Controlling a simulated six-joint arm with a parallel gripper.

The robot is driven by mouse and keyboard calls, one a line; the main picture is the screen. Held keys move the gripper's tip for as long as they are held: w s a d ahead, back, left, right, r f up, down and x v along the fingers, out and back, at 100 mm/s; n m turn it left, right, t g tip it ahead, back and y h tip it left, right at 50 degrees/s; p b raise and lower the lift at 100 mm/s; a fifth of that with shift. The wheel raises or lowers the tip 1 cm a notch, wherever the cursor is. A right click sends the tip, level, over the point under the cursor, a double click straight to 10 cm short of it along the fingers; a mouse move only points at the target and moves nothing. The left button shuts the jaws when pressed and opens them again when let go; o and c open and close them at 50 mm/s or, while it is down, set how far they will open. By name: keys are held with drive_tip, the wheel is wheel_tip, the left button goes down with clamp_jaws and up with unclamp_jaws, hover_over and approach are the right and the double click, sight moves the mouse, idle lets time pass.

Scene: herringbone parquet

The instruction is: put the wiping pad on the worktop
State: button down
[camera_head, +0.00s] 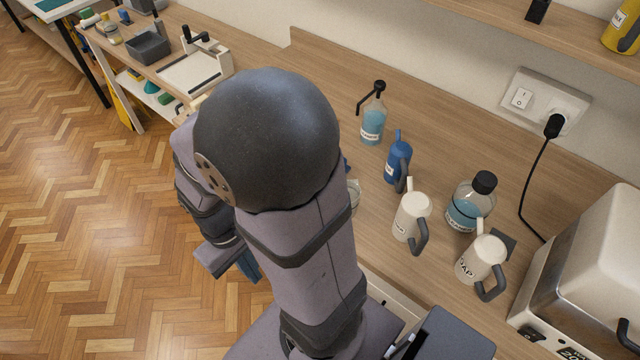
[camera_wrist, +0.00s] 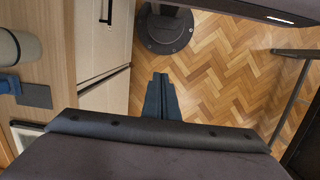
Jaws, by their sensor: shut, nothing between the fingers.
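A flat dark square (camera_head: 505,242), which may be the wiping pad, lies on the wooden worktop (camera_head: 330,72) behind the right-hand white jug. In the wrist view a flat dark square (camera_wrist: 36,95) lies on the worktop (camera_wrist: 60,45) near its front edge; I cannot tell whether it is the same piece. My gripper (camera_wrist: 161,82) is shut and empty, pointing down over the floor in front of the cabinet, apart from the worktop. In the head view my gripper (camera_head: 248,266) is mostly hidden behind my arm, which also covers part of the worktop.
A blue-liquid pump bottle (camera_head: 373,122), a blue bottle (camera_head: 397,162), two white jugs (camera_head: 409,217) (camera_head: 478,260) and a black-capped bottle (camera_head: 468,205) stand on the worktop. A cream appliance (camera_head: 590,270) is at right. A side table (camera_head: 150,95) stands far left. The parquet (camera_head: 90,220) is open.

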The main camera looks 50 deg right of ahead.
drive_tip(key=d+f+n+g+h, duration=0.1)
drive_tip(key=d+f+n+h, duration=0.25)
drive_tip(key=d+n, duration=0.5)
drive_tip(key=w+d+r+n+t+h, duration=0.2)
drive_tip(key=w+d+r+n+h, duration=0.3)
drive_tip(key=d+n, duration=0.4)
drive_tip(key=shift+w+d+n+t+b, duration=0.35)
drive_tip(key=shift+w+d+t+b, duration=0.05)
drive_tip(key=shift+w, duration=0.4)
drive_tip(key=shift+f, duration=0.1)
drive_tip(key=x, duration=1)
drive_tip(key=shift+s, duration=0.1)
drive_tip(key=shift+d+r+p, duration=0.25)
drive_tip(key=shift+d+p, duration=0.1)
drive_tip(key=shift+d, duration=0.75)
drive_tip(key=shift+d+f+p, duration=0.1)
drive_tip(key=shift+d+p, duration=0.25)
drive_tip(key=shift+d, duration=0.65)
